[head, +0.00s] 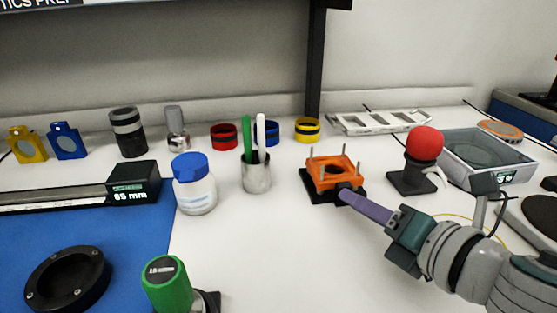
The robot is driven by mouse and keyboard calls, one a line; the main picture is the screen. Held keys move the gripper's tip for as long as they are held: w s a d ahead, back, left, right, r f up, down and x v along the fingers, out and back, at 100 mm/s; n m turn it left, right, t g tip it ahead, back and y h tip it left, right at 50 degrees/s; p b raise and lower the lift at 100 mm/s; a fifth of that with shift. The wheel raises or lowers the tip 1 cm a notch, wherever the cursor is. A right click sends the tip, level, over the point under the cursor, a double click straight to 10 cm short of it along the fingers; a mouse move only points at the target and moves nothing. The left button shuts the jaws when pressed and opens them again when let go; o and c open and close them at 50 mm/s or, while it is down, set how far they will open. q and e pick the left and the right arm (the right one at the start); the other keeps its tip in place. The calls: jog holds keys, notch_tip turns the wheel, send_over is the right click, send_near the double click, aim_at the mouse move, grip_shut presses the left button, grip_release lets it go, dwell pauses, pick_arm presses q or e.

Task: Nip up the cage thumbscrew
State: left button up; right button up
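An orange cage (332,170) with several upright metal rods stands on a black base (313,191) right of centre on the white bench. My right gripper (346,195) comes in from the right, its purple fingers pointing left at the cage's front right side. Its tips are at a small dark part there, which may be the thumbscrew; the screw is not clearly made out. The fingers overlap in this view, so any gap or hold between them is hidden. My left gripper is out of view.
A cup with pens (256,177) and a blue-capped jar (195,188) stand left of the cage. A red ball-topped device (424,144) and a glass-topped scale (484,155) stand right. A green cylinder (168,285) is at the front. The bench before the cage is clear.

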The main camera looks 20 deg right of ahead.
jog(key=o, duration=0.4)
jog(key=v, duration=1)
dwell(0.4)
